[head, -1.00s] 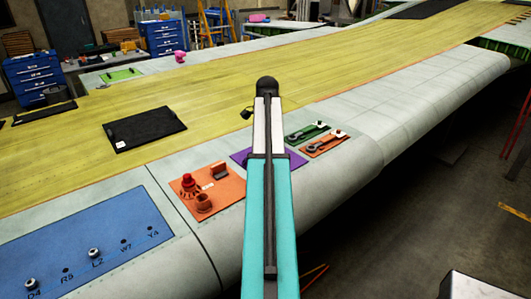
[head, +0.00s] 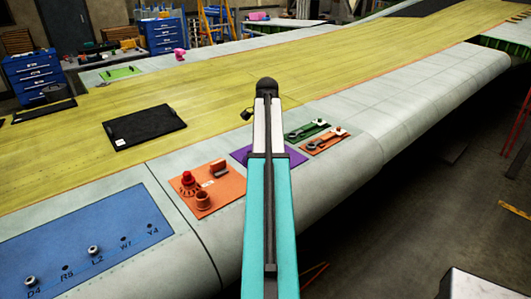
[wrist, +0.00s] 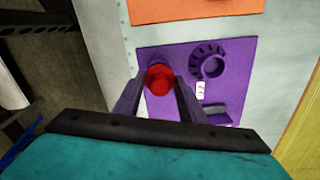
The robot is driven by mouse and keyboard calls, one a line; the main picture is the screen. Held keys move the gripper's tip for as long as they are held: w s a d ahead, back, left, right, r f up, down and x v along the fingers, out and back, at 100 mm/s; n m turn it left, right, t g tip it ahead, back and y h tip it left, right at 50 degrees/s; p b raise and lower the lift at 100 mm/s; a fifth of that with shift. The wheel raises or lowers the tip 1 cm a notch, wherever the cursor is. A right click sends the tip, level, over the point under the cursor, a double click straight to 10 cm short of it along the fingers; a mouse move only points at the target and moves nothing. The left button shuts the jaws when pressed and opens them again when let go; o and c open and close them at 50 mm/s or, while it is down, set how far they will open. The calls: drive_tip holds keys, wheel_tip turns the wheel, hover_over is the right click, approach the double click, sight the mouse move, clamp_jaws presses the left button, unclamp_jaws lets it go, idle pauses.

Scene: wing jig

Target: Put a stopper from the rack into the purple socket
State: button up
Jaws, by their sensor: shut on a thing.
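My gripper (wrist: 160,84) is shut on a red stopper (wrist: 160,78), its round top showing between the two fingers in the wrist view. The purple socket (wrist: 208,62), a toothed ring with a dark hollow, stands on a purple mat (wrist: 235,75), right of the held stopper. The stopper is apart from the socket, over the mat's left part; its height above the mat is hard to tell. A dark purple block (wrist: 216,108) and a white label (wrist: 201,88) are below the socket. In the head view my arm hides most of the purple mat (head: 294,155) and my gripper.
An orange mat (head: 232,190) lies beside the purple one, with a red piece (head: 188,178) and an orange-brown cup (head: 203,199). Green (head: 307,131) and orange (head: 325,146) tool mats lie beyond. A black pad (head: 145,127) lies on the yellow wing surface. The wing drops off at right.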

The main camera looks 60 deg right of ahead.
drive_tip(key=shift+f, duration=0.45)
idle(0.3)
drive_tip(key=o, duration=1.1)
drive_tip(key=shift+r, duration=0.2)
wheel_tip(320, 180, up, 10)
drive_tip(key=b, duration=0.4)
drive_tip(key=shift+d, duration=0.1)
drive_tip(key=shift+r+p, duration=0.7)
drive_tip(key=shift+r, duration=1.05)
